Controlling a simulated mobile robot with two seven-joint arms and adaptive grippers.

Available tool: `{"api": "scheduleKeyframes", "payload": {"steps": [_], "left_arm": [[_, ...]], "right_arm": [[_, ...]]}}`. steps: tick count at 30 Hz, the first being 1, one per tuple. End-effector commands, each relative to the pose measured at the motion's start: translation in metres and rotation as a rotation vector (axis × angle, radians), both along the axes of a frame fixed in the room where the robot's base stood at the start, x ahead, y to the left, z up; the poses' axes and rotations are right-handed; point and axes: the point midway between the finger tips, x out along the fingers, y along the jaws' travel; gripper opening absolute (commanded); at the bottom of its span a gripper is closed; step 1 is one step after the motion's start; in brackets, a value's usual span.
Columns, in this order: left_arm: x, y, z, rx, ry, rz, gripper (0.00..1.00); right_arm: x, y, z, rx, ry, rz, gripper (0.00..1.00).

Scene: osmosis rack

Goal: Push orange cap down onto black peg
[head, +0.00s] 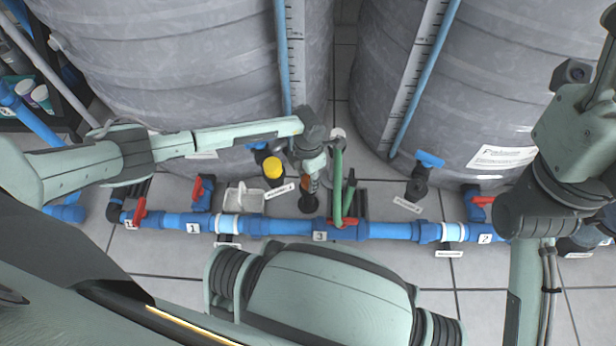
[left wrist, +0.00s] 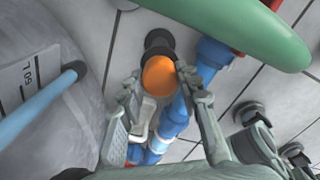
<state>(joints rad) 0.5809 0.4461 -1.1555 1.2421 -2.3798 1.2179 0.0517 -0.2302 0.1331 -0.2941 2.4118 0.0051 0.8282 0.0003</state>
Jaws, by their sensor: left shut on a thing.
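The orange cap (left wrist: 160,77) sits between the two fingers of my left gripper (left wrist: 163,88) in the left wrist view. The gripper is shut on it. In the head view, my left gripper (head: 311,172) reaches down at the middle, and only a small orange part of the cap (head: 308,185) shows. The black peg (head: 308,204) stands just below the cap in the head view, on the floor side of the blue pipe. In the left wrist view, the black peg (left wrist: 158,41) shows just beyond the cap. Whether cap and peg touch is not clear. My right gripper is not visible.
A blue pipe (head: 280,227) with red-handled valves runs across just in front of the peg. A green upright bar (head: 338,185) stands close right of my left gripper. A yellow cap (head: 273,167) and a white basket (head: 243,195) are to the left. Large grey tanks (head: 190,80) stand behind.

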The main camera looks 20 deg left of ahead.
Motion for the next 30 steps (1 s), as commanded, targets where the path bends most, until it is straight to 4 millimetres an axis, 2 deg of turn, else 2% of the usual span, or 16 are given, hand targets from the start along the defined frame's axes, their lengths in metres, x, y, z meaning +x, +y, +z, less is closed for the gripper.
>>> {"api": "scheduleKeyframes", "payload": {"steps": [13, 14, 19, 30], "left_arm": [[0.0000, 0.0000, -0.0091, 0.000, 0.000, 0.000, 0.17], [0.0001, -0.0001, -0.0078, 0.000, 0.000, 0.000, 0.37], [0.0001, -0.0002, -0.0076, 0.000, 0.000, 0.000, 0.57], [0.0008, -0.0005, -0.0023, -0.001, -0.002, -0.001, 0.57]], "right_arm": [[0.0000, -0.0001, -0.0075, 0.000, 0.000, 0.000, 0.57], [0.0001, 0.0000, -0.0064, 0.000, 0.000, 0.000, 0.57], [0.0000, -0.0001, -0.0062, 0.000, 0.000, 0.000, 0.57], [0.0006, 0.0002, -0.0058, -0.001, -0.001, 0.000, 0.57]]}}
